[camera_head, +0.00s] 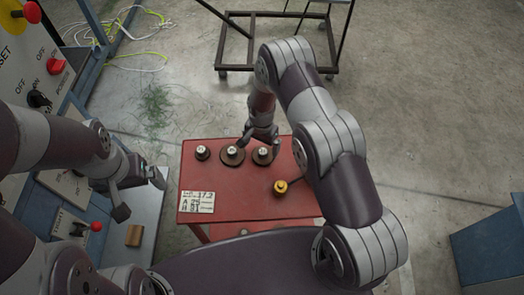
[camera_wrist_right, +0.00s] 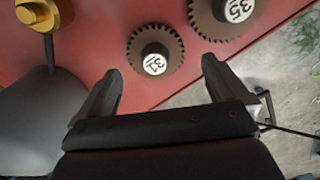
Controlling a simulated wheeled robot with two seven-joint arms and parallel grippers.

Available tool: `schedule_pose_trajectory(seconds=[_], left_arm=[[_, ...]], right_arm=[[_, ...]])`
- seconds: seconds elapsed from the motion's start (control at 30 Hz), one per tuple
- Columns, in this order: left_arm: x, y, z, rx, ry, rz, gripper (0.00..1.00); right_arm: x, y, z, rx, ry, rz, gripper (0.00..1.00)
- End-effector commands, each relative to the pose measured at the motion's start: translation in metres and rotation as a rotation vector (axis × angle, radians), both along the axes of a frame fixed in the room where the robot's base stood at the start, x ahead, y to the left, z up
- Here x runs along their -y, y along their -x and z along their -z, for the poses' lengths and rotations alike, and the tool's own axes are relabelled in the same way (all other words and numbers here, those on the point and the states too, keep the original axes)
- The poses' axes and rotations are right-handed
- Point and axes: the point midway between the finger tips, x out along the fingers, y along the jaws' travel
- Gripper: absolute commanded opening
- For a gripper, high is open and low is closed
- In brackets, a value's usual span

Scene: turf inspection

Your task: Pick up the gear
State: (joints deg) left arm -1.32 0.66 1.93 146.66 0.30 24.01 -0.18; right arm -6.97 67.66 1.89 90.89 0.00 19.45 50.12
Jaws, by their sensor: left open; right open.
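Two brown toothed gears sit on the red table. The right one (camera_head: 264,154) has a black hub with a white numbered cap and also shows in the right wrist view (camera_wrist_right: 173,68). The larger middle one (camera_head: 233,158) has a cap reading 35 in the right wrist view (camera_wrist_right: 208,28). My left gripper (camera_head: 138,196) is open and empty, left of the table.
A black knob with a white cap (camera_head: 202,153) stands left of the gears. A yellow-topped post (camera_head: 280,187) stands near the right arm. A white label card (camera_head: 196,202) lies front left. Control panels (camera_head: 30,60) line the left; a blue bin (camera_head: 490,245) stands right.

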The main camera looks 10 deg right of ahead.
Motion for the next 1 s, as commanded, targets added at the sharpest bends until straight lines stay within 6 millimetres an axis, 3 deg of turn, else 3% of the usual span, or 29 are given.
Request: schedule_pose_trajectory(seconds=[0.1, 0.23, 0.47, 0.5, 0.67, 0.7, 1.0], left_arm=[[0.0, 0.0, -0.019, 0.001, 0.0, 0.0, 1.0], [0.0, 0.0, -0.022, 0.001, 0.0, 0.0, 1.0], [0.0, 0.0, -0.021, 0.0, 0.0, 0.0, 1.0], [0.0, 0.0, -0.021, 0.0, 0.0, 0.0, 1.0], [0.0, 0.0, -0.021, 0.001, 0.0, 0.0, 1.0], [0.0, 0.0, -0.021, 0.001, 0.0, 0.0, 1.0], [0.0, 0.0, -0.019, 0.001, 0.0, 0.0, 1.0]], right_arm=[[0.002, 0.003, 0.016, -0.004, 0.0, 0.0, 1.0], [0.003, 0.002, 0.038, -0.004, 0.001, -0.001, 1.0], [0.003, 0.001, 0.045, 0.0, 0.0, -0.001, 1.0], [0.003, 0.002, 0.044, -0.001, 0.001, -0.001, 0.97], [0.003, 0.002, 0.044, -0.001, 0.001, -0.001, 0.45], [0.003, 0.002, 0.044, -0.001, 0.001, -0.001, 0.39], [0.003, 0.001, 0.04, 0.001, 0.001, -0.001, 0.39]])
